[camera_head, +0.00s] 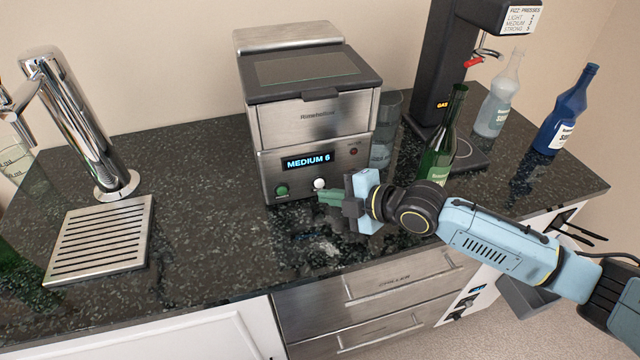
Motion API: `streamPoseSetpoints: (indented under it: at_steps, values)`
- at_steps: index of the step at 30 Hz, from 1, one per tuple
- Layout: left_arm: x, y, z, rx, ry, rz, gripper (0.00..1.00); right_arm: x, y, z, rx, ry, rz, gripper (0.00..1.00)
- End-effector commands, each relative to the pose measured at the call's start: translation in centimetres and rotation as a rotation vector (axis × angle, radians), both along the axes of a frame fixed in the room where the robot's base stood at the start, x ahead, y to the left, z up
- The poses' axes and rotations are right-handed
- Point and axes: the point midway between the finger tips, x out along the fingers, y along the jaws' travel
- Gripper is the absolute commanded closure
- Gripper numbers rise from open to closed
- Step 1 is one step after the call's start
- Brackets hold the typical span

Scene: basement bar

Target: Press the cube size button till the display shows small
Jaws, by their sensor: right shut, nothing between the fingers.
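The silver ice maker (312,120) stands on the dark counter in the middle of the head view. Its display (307,161) reads "MEDIUM 6" in blue. Below the display are a green button (282,191) at the left and a white button (320,183) at the right. My right gripper (322,197) is shut and empty, with its fingertips just below and in front of the white button. I cannot tell whether the fingertips touch the front panel. The labels under the buttons are too small to read or hidden. My left gripper is not in view.
A chrome tap (75,125) with a drip tray (100,240) stands at the left. A clear glass (386,115), a green bottle (442,140), a black drink machine (445,60), a pale bottle (498,98) and a blue bottle (568,110) stand at the right. The counter (215,225) is clear in front.

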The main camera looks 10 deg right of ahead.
Motion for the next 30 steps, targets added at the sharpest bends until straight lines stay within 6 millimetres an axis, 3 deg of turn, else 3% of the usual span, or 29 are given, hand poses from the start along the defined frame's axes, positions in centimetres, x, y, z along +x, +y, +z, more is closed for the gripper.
streamPoseSetpoints:
  at_steps: [30]
  values:
    - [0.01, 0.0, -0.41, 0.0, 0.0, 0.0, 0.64, 0.85, 0.03, 0.01, 0.0, 0.0, 0.0, 1.0]
